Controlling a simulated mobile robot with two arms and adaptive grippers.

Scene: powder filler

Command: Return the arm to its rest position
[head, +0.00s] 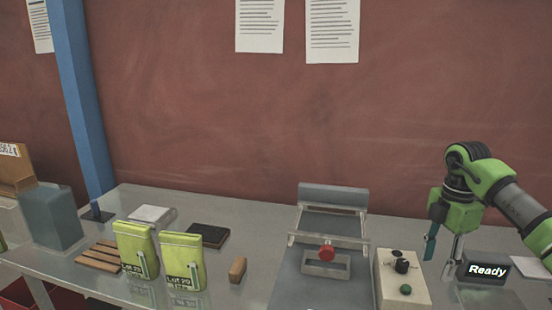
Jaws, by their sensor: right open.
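My right arm comes in from the right edge of the head view. Its gripper (441,246) points down, open and empty, above the right part of the table. It is right of the control box (402,281) and just left of a dark sign reading "Ready" (487,271). I cannot tell whether a fingertip touches the table. My left gripper is not in view.
The grey machine with a red knob (326,253) stands left of the control box. Two green lot pouches (136,250), a wooden block (237,270), a dark pad (208,235) and a grey bin (51,217) stand on the metal table (260,220). A blue post (82,100) rises behind.

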